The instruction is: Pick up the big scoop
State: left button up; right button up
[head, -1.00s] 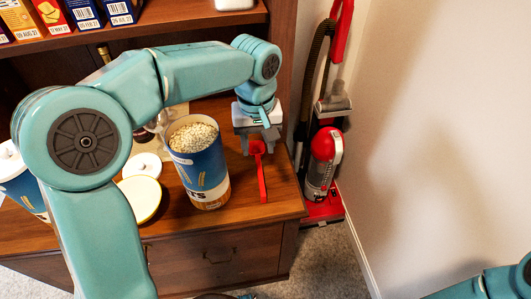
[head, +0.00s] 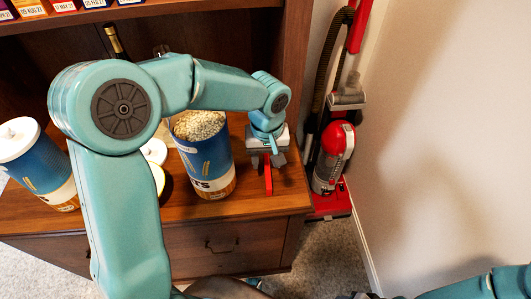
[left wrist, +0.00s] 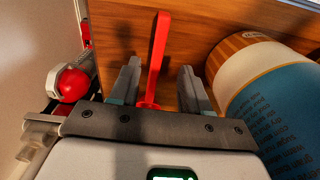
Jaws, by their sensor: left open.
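In the left wrist view the red scoop's long narrow part (left wrist: 157,55) lies between the two open fingers of my left gripper (left wrist: 160,85), with gaps on both sides. I see part of my right arm at the lower right of the head view, but not its gripper.
An open blue canister (head: 205,160) full of oats stands close left of my gripper. A lidded canister (head: 40,165) stands far left, and a bottle (head: 115,42) behind. The cabinet's right edge is near. A red vacuum cleaner (head: 333,160) stands beyond it by the wall.

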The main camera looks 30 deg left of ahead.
aim_at(268, 172)
pick_arm(q)
notch_tip(268, 172, down, 5)
jog(key=shift+d+r, duration=0.1)
jog(key=shift+d, duration=0.05)
grip_shut()
jog(key=shift+w+r, duration=0.1)
